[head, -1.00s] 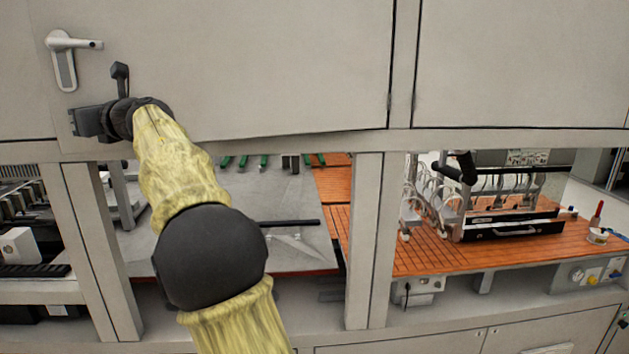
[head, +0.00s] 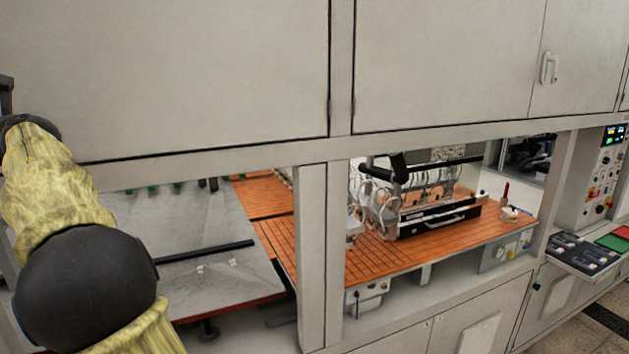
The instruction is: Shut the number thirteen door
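No number is legible on any door, so I cannot tell which one is thirteen. A large grey upper door (head: 200,70) fills the upper left, its right and lower edges close to the frame. Its left side and handle are outside the picture, so I cannot tell whether it is fully shut. My arm, in a yellow cover, comes up at the left edge beside this door. My gripper is cut off beyond the left edge, so its fingers are hidden.
Another grey upper door (head: 440,60) lies flush to the right, near a white handle (head: 549,68). Below are a grey sheet (head: 190,230), an orange slatted bench (head: 400,262) with a black-fronted unit (head: 438,217), and a frame post (head: 312,255). A control panel (head: 604,170) stands far right.

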